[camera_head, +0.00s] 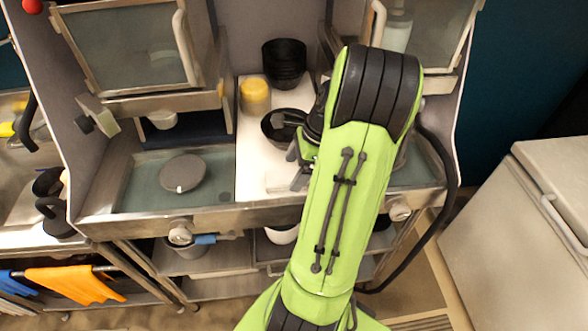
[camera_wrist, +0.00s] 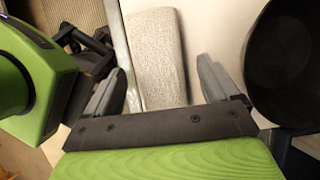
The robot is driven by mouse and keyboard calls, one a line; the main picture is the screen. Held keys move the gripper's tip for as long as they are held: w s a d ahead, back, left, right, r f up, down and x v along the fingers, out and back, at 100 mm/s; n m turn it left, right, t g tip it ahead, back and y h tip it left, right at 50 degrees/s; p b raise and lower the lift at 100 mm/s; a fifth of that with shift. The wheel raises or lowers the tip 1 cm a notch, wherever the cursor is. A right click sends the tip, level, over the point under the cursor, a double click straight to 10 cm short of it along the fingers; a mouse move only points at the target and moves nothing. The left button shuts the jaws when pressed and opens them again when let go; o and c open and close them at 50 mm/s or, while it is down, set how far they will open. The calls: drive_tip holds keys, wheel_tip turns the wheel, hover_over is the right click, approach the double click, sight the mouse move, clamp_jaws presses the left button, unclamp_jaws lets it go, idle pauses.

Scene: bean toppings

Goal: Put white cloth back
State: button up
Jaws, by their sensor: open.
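A white textured cloth (camera_wrist: 156,55) lies flat on the pale counter in the wrist view, beside a metal edge on its left. My gripper (camera_wrist: 160,92) is open, its two grey fingers apart on either side of the cloth's near part, with nothing held between them. In the head view my gripper (camera_head: 301,176) is low over the white counter strip, mostly covered by my green arm.
A black bowl (camera_wrist: 287,60) is close to the right finger; it also shows in the head view (camera_head: 281,127). Behind are a yellow container (camera_head: 255,95) and stacked black bowls (camera_head: 284,60). A round grey lid (camera_head: 182,173) lies at left. Orange cloth (camera_head: 72,285) hangs lower left.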

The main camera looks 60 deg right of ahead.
drive_tip(key=p+v, duration=0.4)
drive_tip(key=v, duration=0.7)
drive_tip(key=w+a+r+n+g+h, duration=0.1)
drive_tip(key=w+a+r+n, duration=0.2)
drive_tip(key=a+n, duration=0.5)
drive_tip(key=w+a+r+n+h, duration=0.25)
drive_tip(key=w+a+n, duration=0.2)
drive_tip(key=a, duration=0.65)
drive_tip(key=s+a+r+n+t, duration=0.1)
drive_tip(key=s+a+n+t, duration=0.2)
drive_tip(key=s+a+n, duration=0.5)
drive_tip(key=a+n, duration=0.3)
drive_tip(key=n, duration=0.4)
drive_tip(key=shift+s+a+r, duration=0.2)
drive_tip(key=shift+s, duration=0.2)
drive_tip(key=shift+d+y, duration=0.15)
drive_tip(key=shift+y, duration=0.1)
